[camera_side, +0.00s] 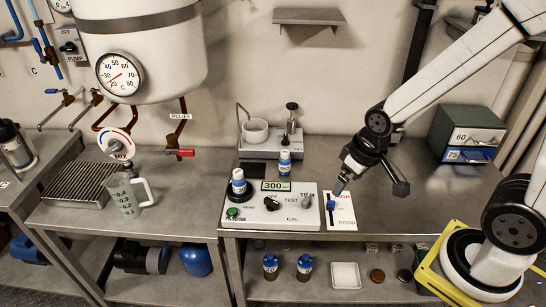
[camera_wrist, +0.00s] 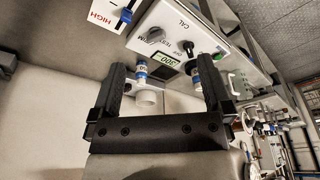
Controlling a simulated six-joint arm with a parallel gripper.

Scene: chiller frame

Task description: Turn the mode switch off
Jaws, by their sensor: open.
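The mode switch appears to be the black knob (camera_side: 272,203) on the front of a white instrument box (camera_side: 255,220), with OFF, TEST and CAL lettering around it. Its exact pointing direction is too small to tell. In the wrist view the black knob (camera_wrist: 190,49) shows beyond the fingers, beside the OFF and TEST lettering. My gripper (camera_side: 340,186) is open and empty, to the right of the box, above a white card. In the wrist view my gripper (camera_wrist: 165,75) has its two fingers wide apart, not touching the knob.
A grey trim knob (camera_side: 306,202) sits right of the mode switch. The bench right of the card is clear.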

